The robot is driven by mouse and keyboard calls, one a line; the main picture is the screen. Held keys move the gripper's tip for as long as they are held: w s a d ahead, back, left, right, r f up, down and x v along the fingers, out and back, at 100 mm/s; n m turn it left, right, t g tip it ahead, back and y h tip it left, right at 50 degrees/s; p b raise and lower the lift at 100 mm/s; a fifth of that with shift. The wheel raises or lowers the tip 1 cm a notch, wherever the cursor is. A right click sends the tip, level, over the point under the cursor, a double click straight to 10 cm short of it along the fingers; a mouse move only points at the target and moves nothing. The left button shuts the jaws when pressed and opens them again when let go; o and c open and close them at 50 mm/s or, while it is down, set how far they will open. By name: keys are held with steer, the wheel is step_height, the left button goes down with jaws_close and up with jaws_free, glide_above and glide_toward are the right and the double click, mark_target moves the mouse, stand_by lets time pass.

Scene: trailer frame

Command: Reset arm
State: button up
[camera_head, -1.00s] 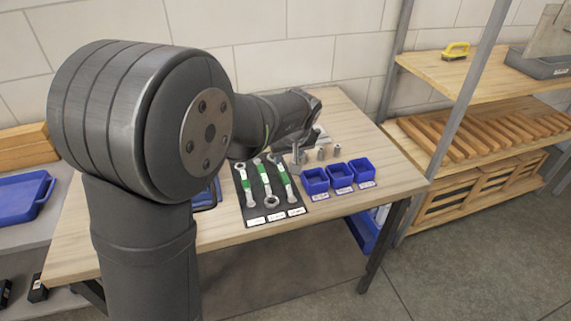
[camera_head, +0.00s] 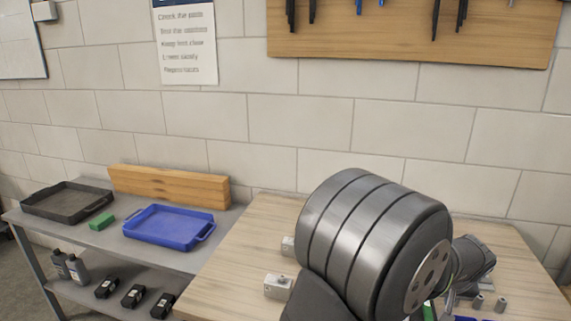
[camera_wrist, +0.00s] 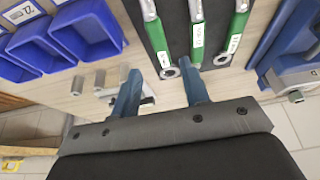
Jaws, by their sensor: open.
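My gripper (camera_wrist: 160,68) is open and empty in the wrist view, its two blue-grey fingers spread apart over the wooden table (camera_wrist: 75,100). Beyond the fingers lie green-handled wrenches (camera_wrist: 196,38) on a black mat (camera_wrist: 176,25). A few metal sockets (camera_wrist: 105,80) are beside the left finger, and blue bins (camera_wrist: 85,35) are at upper left. Whether the fingers touch anything cannot be told. In the head view, my arm fills the lower right above the table (camera_head: 245,240) and hides most of the tools.
In the head view, a side bench at left holds a blue tray (camera_head: 170,228), a black tray (camera_head: 68,203), a green block (camera_head: 101,221) and a wooden beam (camera_head: 168,186). A tool board (camera_head: 400,40) hangs on the wall. The left table area is mostly bare.

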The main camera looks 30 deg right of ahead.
mark_target(428, 310)
steer(key=x, duration=0.7)
step_height(428, 310, up, 2)
steer(key=shift+r, duration=1.05)
steer(key=shift+f, duration=0.1)
